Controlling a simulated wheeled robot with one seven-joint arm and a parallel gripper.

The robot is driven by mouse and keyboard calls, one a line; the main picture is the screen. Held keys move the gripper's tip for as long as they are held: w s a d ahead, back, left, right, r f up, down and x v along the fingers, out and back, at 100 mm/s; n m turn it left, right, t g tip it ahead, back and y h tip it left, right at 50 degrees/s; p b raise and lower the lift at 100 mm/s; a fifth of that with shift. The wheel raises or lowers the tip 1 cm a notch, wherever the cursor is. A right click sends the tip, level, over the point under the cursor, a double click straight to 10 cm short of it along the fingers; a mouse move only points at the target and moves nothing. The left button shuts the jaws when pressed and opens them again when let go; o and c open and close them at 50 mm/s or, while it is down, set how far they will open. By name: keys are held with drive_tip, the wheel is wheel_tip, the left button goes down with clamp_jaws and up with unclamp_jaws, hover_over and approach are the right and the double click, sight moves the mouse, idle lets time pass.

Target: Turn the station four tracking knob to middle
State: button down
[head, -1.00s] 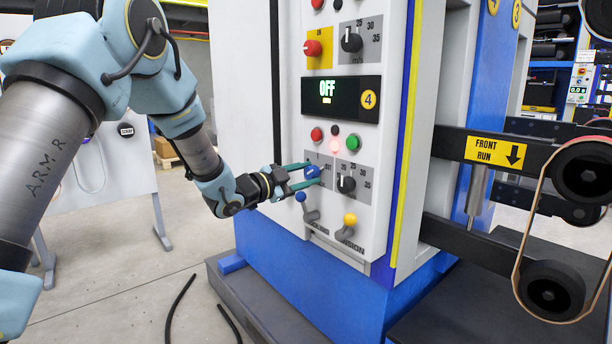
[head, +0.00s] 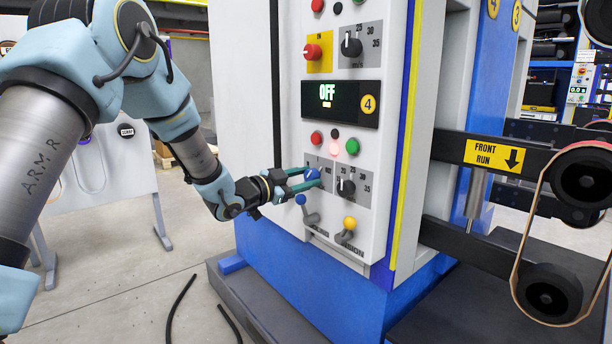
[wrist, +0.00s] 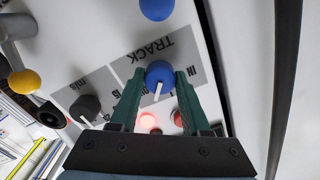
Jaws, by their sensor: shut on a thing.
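The tracking knob is a round blue knob with a white pointer line, on a grey plate marked TRACK on the station four panel. In the wrist view the tracking knob (wrist: 160,76) sits between the two green fingers of my gripper (wrist: 158,88), which are shut on its sides. In the head view my gripper (head: 307,178) reaches in from the left, and the blue knob (head: 312,174) shows partly between its fingers. The knob's pointer slants toward the lower left in the wrist view. The fingers hide part of the plate's markings.
A black knob (head: 346,187) is close to the right. Blue (head: 301,199) and yellow (head: 350,222) ball levers stand just below. Red (head: 316,137) and green (head: 352,146) buttons sit above, under a display (head: 340,99) reading OFF. A belt roller (head: 583,177) is at the far right.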

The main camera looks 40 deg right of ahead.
drive_tip(key=n+p, duration=0.2)
drive_tip(key=n, duration=0.2)
drive_tip(key=shift+r, duration=0.15)
drive_tip(key=shift+n+p, duration=1)
drive_tip(key=shift+n, duration=0.6)
drive_tip(key=shift+c, duration=1.8)
unclamp_jaws()
drive_tip(key=a+b, duration=0.1)
drive_tip(key=a, duration=1)
drive_tip(key=shift+w, duration=0.2)
